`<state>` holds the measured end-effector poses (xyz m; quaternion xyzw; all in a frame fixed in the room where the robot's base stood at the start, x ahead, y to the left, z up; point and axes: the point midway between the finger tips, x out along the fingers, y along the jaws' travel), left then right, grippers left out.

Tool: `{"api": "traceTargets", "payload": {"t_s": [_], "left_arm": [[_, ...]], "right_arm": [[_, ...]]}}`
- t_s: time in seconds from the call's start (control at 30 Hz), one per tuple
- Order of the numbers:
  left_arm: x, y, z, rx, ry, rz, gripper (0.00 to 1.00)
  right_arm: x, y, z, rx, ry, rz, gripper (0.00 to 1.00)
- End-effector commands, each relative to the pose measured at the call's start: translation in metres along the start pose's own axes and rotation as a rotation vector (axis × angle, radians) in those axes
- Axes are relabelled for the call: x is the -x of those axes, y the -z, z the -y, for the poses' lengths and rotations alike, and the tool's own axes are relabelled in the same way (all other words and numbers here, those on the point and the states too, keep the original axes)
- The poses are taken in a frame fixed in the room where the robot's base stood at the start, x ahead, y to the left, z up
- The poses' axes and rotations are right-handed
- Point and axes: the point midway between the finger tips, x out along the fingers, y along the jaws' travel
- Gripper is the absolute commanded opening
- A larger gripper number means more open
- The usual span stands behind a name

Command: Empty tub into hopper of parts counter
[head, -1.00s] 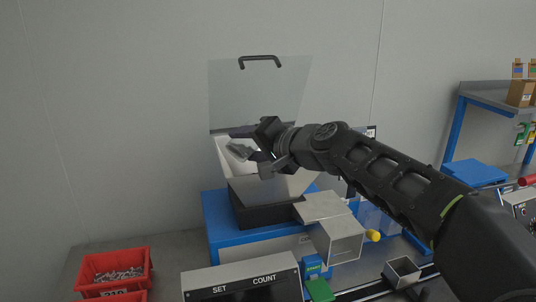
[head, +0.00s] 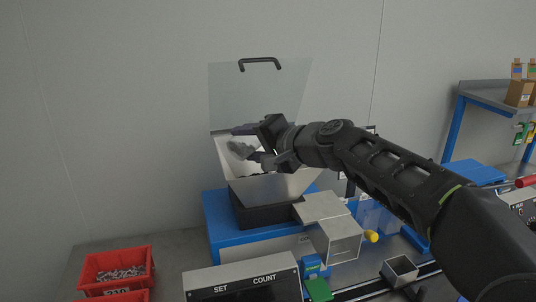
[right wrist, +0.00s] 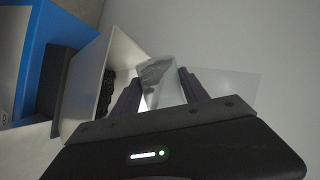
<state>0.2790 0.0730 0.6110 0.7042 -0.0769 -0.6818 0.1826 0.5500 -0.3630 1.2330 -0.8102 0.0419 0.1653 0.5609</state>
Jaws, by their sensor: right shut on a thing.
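The parts counter's pale metal hopper (head: 275,189) sits on a black base on the blue machine, open at the top. Dark parts (right wrist: 107,88) lie inside it in the right wrist view. My right gripper (head: 250,143) is over the hopper's far left side, shut on a pale tub (right wrist: 168,96). The tub looks steeply tipped, with a grey patch (right wrist: 155,72) in it; I cannot tell whether this is parts. In the head view the arm and fingers hide much of the tub. My left gripper is not in view.
A clear cover (head: 230,95) with a black handle stands raised behind the hopper. A metal chute (head: 338,240) is in front, above a small metal box (head: 400,271). A red bin (head: 117,266) of parts stands at lower left. A SET/COUNT panel (head: 243,282) is at the front.

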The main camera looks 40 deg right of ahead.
Motion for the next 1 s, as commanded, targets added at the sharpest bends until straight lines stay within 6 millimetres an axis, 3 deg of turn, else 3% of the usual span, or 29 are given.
{"api": "traceTargets", "payload": {"t_s": [1.0], "left_arm": [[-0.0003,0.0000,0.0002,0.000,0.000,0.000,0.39]], "right_arm": [[-0.0021,0.0103,-0.0075,-0.129,0.008,0.043,0.00]]}}
